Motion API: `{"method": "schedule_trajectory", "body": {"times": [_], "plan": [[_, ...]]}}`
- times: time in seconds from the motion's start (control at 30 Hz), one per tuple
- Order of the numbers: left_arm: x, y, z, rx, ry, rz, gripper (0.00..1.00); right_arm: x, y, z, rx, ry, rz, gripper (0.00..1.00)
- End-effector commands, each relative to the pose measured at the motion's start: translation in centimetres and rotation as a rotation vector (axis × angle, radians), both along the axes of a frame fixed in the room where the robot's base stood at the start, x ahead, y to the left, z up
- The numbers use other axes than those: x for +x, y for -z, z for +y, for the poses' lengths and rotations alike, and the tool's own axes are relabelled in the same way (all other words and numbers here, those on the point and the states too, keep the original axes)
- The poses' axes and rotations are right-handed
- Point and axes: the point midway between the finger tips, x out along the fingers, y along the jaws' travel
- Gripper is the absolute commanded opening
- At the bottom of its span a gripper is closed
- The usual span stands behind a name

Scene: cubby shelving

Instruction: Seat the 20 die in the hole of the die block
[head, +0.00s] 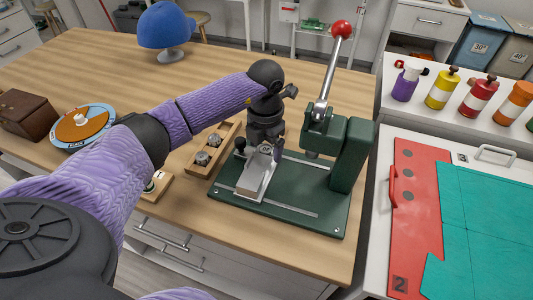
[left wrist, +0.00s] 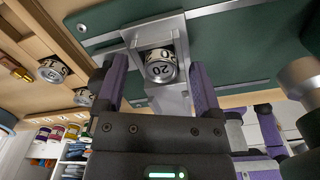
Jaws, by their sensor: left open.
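The grey metal die block (head: 253,184) lies on the green base plate of the press, and it also shows in the left wrist view (left wrist: 172,102). The round 20 die (left wrist: 160,69), a metal cylinder with a pale number band, is at the block between its grey walls. I cannot tell how deep it sits in the hole. My left gripper (head: 266,152) points down over the block. Its purple fingers (left wrist: 160,80) stand apart on either side of the die, with gaps visible. In the head view the gripper mostly hides the die. My right gripper is not in view.
The green press (head: 350,155) with its red-knobbed lever (head: 341,30) stands close right of the gripper. A wooden rack (head: 226,134) with other dies (head: 203,158) is to the left. A blue cap (head: 167,25) stands farther back. The table's back middle is clear.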

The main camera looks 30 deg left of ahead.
Motion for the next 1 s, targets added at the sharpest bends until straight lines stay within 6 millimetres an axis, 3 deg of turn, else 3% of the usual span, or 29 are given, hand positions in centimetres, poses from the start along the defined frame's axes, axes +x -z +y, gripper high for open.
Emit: {"method": "schedule_trajectory", "body": {"times": [0.17, 0.57, 0.87, 1.0], "plan": [[0.0, 0.0, 0.0, 0.0, 0.0, -0.001, 0.85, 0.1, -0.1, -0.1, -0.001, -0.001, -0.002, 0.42], [0.0, 0.0, 0.0, 0.0, 0.0, -0.001, 0.03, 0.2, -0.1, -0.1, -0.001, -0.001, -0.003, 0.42], [0.0, -0.1, 0.0, 0.0, 0.0, -0.001, 0.0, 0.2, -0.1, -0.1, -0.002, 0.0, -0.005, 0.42], [0.1, -2.0, 0.0, -0.001, 0.0, -0.005, 0.0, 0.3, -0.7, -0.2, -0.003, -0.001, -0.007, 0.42]]}}
